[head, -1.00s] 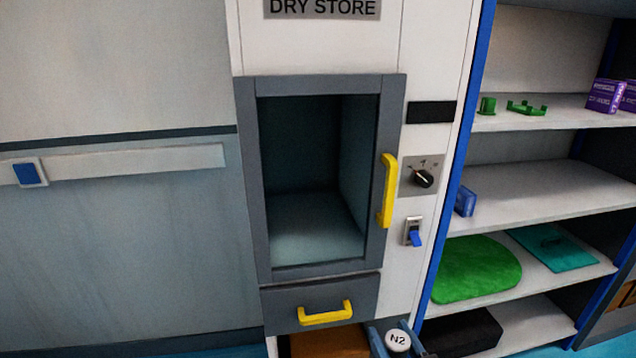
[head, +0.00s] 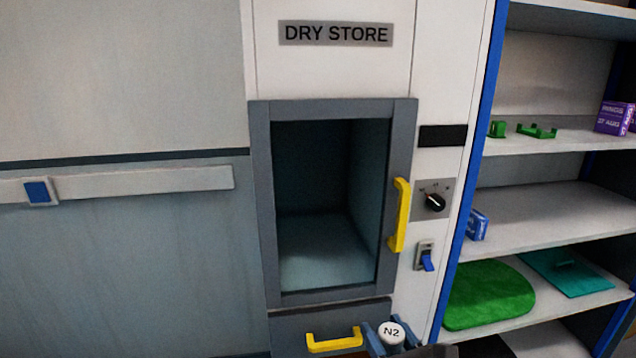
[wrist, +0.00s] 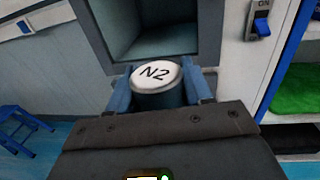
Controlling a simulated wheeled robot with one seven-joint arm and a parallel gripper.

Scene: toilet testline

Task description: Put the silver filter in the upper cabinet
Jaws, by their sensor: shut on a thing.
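My gripper (head: 390,337) is shut on a round canister with a white top marked N2 (head: 391,330). In the wrist view the canister (wrist: 156,76) stands upright between the two blue fingers of the gripper (wrist: 158,88). Its lower body is mostly hidden, and its side looks dark rather than clearly silver. The upper cabinet (head: 262,200), under a DRY STORE sign (head: 336,33), has a grey frame and a yellow handle (head: 399,215) on its right. Its interior looks empty. I cannot tell whether glass covers the front. My gripper is below the cabinet opening, toward its right side.
A grey drawer with a yellow handle (head: 334,341) is below the cabinet. A knob (head: 435,202) and blue switch (head: 427,261) sit to the right. Open shelves hold purple boxes (head: 614,118), green parts and a green mat (head: 487,296). A blue stool (wrist: 20,125) stands at left.

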